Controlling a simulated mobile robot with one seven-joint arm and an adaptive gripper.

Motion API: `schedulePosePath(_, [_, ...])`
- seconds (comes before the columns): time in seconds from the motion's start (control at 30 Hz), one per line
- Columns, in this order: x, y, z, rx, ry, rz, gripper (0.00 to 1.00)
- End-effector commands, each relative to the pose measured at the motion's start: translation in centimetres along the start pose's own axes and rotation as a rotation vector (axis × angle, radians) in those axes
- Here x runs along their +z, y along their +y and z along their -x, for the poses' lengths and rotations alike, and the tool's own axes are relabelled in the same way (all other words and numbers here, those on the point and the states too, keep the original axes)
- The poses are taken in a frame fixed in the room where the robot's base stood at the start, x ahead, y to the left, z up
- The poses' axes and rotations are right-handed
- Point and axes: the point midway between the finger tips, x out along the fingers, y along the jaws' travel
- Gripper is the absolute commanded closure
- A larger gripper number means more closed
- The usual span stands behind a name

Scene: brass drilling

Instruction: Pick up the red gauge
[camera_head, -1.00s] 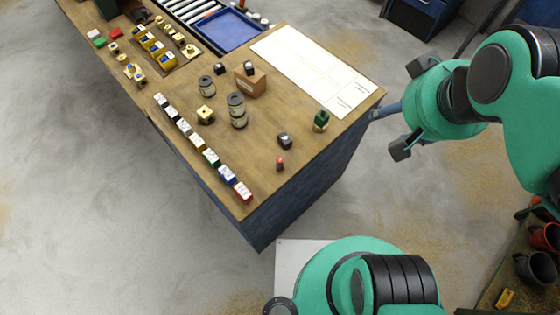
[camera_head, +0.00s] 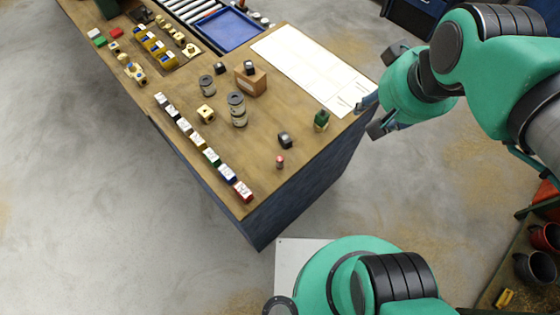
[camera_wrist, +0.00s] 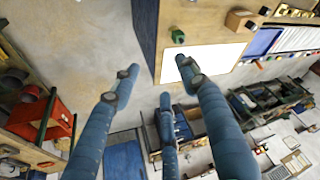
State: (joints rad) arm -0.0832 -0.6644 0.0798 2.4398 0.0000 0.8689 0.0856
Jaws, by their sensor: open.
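A small upright peg with a red top (camera_head: 280,162) stands near the front right corner of the workbench (camera_head: 290,60); it may be the red gauge, but it is too small to be sure. A red labelled block (camera_head: 243,191) ends a row of blocks along the bench's front edge. My gripper (camera_head: 372,117) is at the bench's right edge, to the right of the peg and apart from it. In the wrist view, my gripper (camera_wrist: 158,80) has its blue fingers spread and empty. I make out no red gauge in that view.
A black block (camera_head: 285,140) stands close to the peg. A green-and-black piece (camera_head: 321,120) stands between the peg and my gripper; it also shows in the wrist view (camera_wrist: 178,36). Grey cylinders (camera_head: 237,110) and a white sheet (camera_head: 305,65) are farther back.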

Motion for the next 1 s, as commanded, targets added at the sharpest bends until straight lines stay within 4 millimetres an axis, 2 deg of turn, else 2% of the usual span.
schedulePosePath(0.2, [-1.3, -4.5, -5.6, -0.025, -0.116, -0.004, 0.56])
schedulePosePath(0.37, [-1.3, -8.2, -10.0, -0.028, -0.199, -0.009, 0.56])
schedulePosePath(0.53, [-0.1, -12.4, -15.0, -0.016, -0.284, -0.012, 0.56])
schedulePosePath(0.7, [2.1, -16.1, -19.6, 0.007, -0.357, -0.011, 0.56])
schedulePosePath(0.83, [3.6, -18.0, -22.0, 0.024, -0.391, -0.012, 0.56])
schedulePosePath(1.0, [4.7, -19.2, -23.6, 0.038, -0.414, -0.014, 0.56])
